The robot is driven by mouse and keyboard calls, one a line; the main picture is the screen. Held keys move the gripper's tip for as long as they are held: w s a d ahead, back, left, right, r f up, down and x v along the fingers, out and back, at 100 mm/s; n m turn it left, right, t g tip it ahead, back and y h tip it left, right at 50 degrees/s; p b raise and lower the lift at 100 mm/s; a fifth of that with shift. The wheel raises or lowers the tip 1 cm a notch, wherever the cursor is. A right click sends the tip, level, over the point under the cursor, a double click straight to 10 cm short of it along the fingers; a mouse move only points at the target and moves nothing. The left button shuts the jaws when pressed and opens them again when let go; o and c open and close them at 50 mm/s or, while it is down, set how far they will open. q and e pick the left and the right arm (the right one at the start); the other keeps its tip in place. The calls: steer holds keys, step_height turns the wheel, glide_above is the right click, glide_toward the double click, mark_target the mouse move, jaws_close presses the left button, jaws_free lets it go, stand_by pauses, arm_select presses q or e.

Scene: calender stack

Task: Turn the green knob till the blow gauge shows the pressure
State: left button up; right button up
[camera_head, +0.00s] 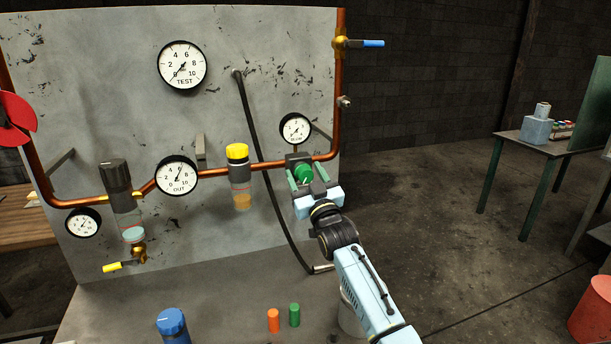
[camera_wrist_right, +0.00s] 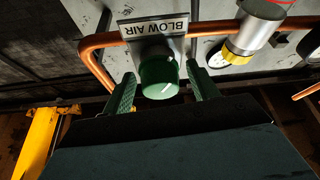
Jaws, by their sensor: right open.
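The green knob (camera_head: 304,174) sits on the copper pipe at the right of the grey panel, below the blow gauge (camera_head: 296,128). The gauge is a small white dial; its needle is too small to read surely. In the right wrist view the green knob (camera_wrist_right: 159,78) has a white mark and sits under a BLOW AIR label (camera_wrist_right: 154,25). My right gripper (camera_head: 306,178) is open, with its green fingers on either side of the knob. In the wrist view gaps show between the knob and both fingers (camera_wrist_right: 162,92). My left gripper is not in view.
The panel (camera_head: 225,120) also carries a TEST gauge (camera_head: 182,65), an OUT gauge (camera_head: 177,175), a yellow-capped filter (camera_head: 238,165) and a black hose (camera_head: 258,150). A blue-handled valve (camera_head: 368,43) is at upper right. Blue, orange and green caps stand on the bench below.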

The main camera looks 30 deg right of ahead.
steer(key=shift+c, duration=0.5)
steer(key=c, duration=0.9)
steer(key=shift+m, duration=0.5)
steer(key=m+h, duration=0.2)
steer(key=shift+a+m, duration=0.1)
steer(key=shift+m, duration=0.3)
steer(key=m+g+h+p, duration=0.1)
steer(key=m+h, duration=0.1)
steer(key=m, duration=0.2)
steer(key=m+g+h+p, duration=0.1)
steer(key=m, duration=0.2)
steer(key=m+g+h+p, duration=0.1)
steer(key=m+p, duration=0.1)
steer(key=shift+m, duration=0.4)
steer(key=shift+m+g+h+p, duration=0.55)
steer(key=shift+m+p, duration=0.2)
steer(key=shift+m, duration=0.65)
steer(key=shift+f, duration=0.1)
